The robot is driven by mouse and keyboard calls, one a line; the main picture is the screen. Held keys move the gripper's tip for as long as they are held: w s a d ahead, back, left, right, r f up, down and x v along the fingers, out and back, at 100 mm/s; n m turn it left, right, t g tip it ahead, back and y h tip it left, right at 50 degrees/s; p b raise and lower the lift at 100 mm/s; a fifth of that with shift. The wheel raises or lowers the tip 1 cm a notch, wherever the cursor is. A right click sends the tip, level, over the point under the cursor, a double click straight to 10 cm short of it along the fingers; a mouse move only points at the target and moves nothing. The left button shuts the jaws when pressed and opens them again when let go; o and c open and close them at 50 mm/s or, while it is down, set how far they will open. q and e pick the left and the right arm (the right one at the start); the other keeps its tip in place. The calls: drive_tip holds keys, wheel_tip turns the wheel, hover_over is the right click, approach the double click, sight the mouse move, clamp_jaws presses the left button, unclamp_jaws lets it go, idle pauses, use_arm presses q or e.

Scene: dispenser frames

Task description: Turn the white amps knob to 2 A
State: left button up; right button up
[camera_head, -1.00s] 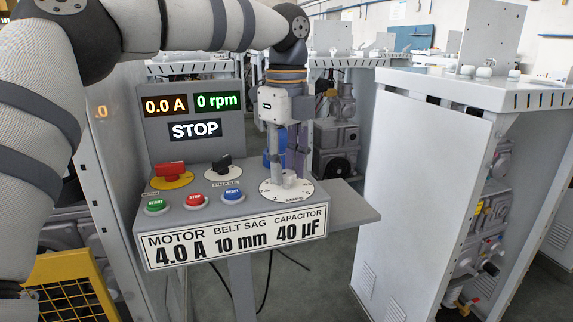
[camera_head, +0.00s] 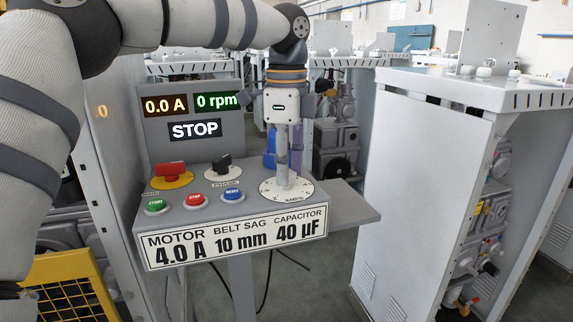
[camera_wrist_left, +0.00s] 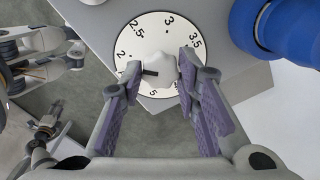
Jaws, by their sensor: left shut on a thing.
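The white amps knob (camera_wrist_left: 160,68) stands on a round white dial (camera_wrist_left: 135,30) with numbers around its rim. In the left wrist view the knob's black mark points left, toward the side with the 2; exact alignment is unclear. My left gripper (camera_wrist_left: 160,77) is shut on the knob, with a purple-padded finger on each side. In the head view the left gripper (camera_head: 282,165) points straight down over the dial (camera_head: 302,190), its fingers lined up and hiding part of the knob. What seems to be my right gripper (camera_wrist_left: 75,53) shows at the wrist view's left edge, its opening unclear.
The panel holds a red switch (camera_head: 171,170), a black phase knob (camera_head: 222,163), and green (camera_head: 155,204), red (camera_head: 194,200) and blue (camera_head: 233,195) buttons. Displays (camera_head: 190,104) read 0.0 A and 0 rpm; a STOP sign is below. The label (camera_head: 235,239) says MOTOR 4.0 A.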

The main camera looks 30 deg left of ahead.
use_arm(q)
drive_tip(key=shift+r, duration=0.1)
drive_tip(key=o, duration=1.1)
drive_tip(key=shift+o, duration=0.2)
drive_tip(key=shift+r, duration=0.15)
wheel_tip(320, 180, up, 12)
drive_tip(key=shift+s+f, duration=0.15)
drive_tip(key=shift+f, duration=0.05)
drive_tip(key=shift+d+f, duration=0.1)
